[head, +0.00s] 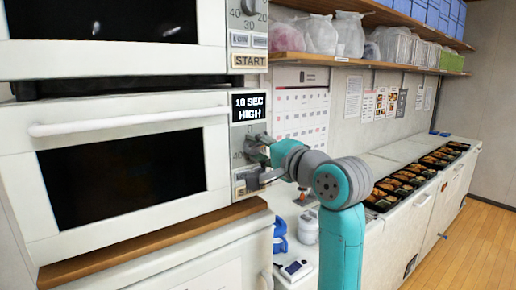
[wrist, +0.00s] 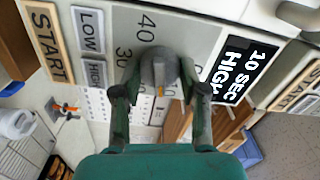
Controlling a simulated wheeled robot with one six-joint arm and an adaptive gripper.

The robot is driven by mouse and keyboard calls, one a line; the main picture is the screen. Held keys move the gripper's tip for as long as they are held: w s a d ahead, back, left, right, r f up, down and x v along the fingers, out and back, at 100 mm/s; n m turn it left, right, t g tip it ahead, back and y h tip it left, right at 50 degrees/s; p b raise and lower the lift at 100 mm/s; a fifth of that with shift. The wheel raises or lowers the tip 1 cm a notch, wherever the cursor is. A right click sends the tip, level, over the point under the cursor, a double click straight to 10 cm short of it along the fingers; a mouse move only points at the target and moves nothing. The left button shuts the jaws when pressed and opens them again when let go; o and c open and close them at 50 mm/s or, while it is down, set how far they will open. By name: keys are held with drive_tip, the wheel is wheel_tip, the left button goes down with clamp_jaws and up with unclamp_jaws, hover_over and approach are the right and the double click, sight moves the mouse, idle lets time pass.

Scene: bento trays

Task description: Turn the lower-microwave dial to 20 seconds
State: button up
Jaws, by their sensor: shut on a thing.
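The lower microwave (head: 215,160) has a white door and a display (head: 249,106) reading "10 SEC HIGH"; the display also shows in the wrist view (wrist: 238,74). Its round grey dial (wrist: 160,70) sits between the fingers of my gripper (wrist: 155,92), which are shut on it. The numbers 40 and 30 show beside the dial, and others are partly hidden by the fingers. In the head view my gripper (head: 258,150) is at the dial, which it mostly hides.
The upper microwave (head: 120,55) stands above. A counter (head: 390,155) with bento trays (head: 402,185) runs to the right. A blue-and-white bottle (head: 280,235) stands below the arm.

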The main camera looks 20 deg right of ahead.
drive_tip(key=m, duration=0.4)
drive_tip(key=shift+f+m, duration=0.1)
drive_tip(key=shift+m, duration=2.1)
drive_tip(key=o, duration=1.1)
drive_tip(key=v, duration=1.2)
